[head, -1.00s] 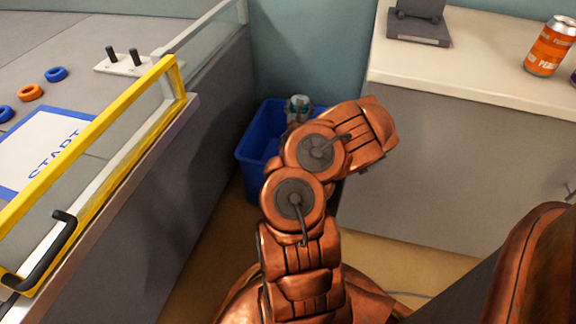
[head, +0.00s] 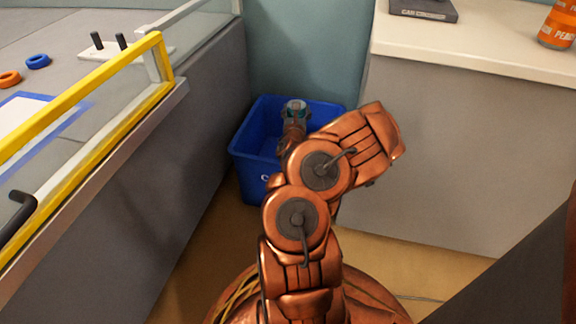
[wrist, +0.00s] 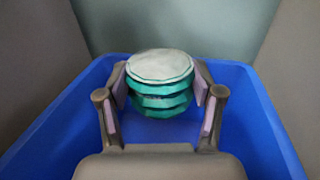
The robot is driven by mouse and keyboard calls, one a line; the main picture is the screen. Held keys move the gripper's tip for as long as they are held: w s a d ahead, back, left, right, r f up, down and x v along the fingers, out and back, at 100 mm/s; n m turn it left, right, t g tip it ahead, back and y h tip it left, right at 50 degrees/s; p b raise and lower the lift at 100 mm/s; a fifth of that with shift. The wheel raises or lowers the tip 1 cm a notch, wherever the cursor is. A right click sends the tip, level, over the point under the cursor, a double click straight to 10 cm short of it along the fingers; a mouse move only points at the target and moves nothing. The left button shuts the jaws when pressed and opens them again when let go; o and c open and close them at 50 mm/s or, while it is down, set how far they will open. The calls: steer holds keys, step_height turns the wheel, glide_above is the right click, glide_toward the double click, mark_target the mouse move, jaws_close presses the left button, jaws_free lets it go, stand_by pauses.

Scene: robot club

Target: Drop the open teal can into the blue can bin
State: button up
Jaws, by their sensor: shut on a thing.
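The teal can (wrist: 160,82) is between the two fingers of my gripper (wrist: 160,108) in the wrist view, with its pale round end toward the camera. My gripper is shut on it. My arm hides part of the bin.
A grey-sided field table with a yellow-framed clear wall (head: 90,90) stands at left. A white-topped counter (head: 470,45) at right holds an orange can (head: 558,26) and a dark box (head: 424,9). The teal wall (head: 305,50) is behind the bin.

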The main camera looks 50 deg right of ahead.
steer(key=shift+f, duration=0.15)
steer(key=o, duration=0.9)
steer(key=shift+r, duration=5)
